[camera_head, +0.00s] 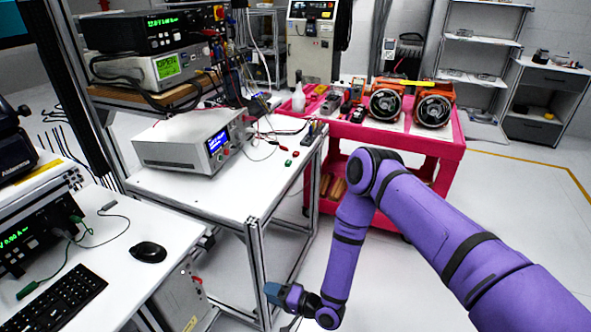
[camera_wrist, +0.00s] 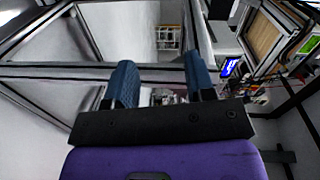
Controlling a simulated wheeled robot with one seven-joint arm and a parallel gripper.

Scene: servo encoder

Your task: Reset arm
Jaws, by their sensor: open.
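My purple arm reaches in from the lower right in the head view and bends down in front of the red cart. My gripper (camera_head: 272,293) hangs low beside the legs of the white test table (camera_head: 225,186). In the wrist view my gripper (camera_wrist: 160,80) shows two blue fingers spread apart with nothing between them. The wrist view looks past the fingers at the metal frame of a table.
The red cart (camera_head: 449,160) with two round-faced orange units (camera_head: 385,104) stands behind my arm. A grey power supply (camera_head: 190,142) sits on the white table. A desk with a mouse (camera_head: 149,252) and keyboard (camera_head: 55,300) is at left. Floor right of the cart is clear.

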